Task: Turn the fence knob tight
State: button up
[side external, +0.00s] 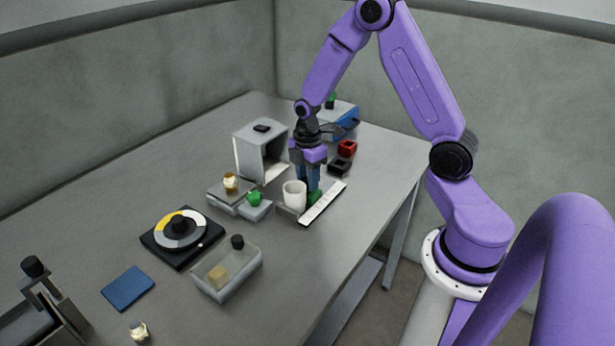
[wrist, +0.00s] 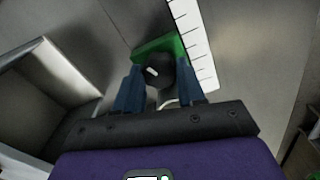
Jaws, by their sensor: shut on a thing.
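The fence is a green block (wrist: 172,44) beside a white ruled strip (wrist: 194,42). A black round knob (wrist: 158,70) with a short white mark sits at the green block, between my blue fingers in the wrist view. My gripper (wrist: 159,88) points down and is shut on the knob, one finger on each side. In the side view my gripper (side external: 308,184) is low over the fence, at the white strip (side external: 322,205). The knob is hidden there by the fingers, and only a little of the green block (side external: 315,198) shows.
A white cup (side external: 294,196) stands close left of my fingers. A grey open box (side external: 254,158) is behind it. Red (side external: 347,147) and black (side external: 340,165) small bins stand to the right. A dial (side external: 180,232) and a clear bin (side external: 228,277) are nearer the front. The table's right side is clear.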

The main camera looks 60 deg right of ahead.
jog(key=m, duration=0.3)
dwell(0.4)
jog(key=o, duration=1.1)
jog(key=shift+c, duration=0.2)
notch_tip(320, 180, up, 17)
jog(key=shift+r, duration=0.2)
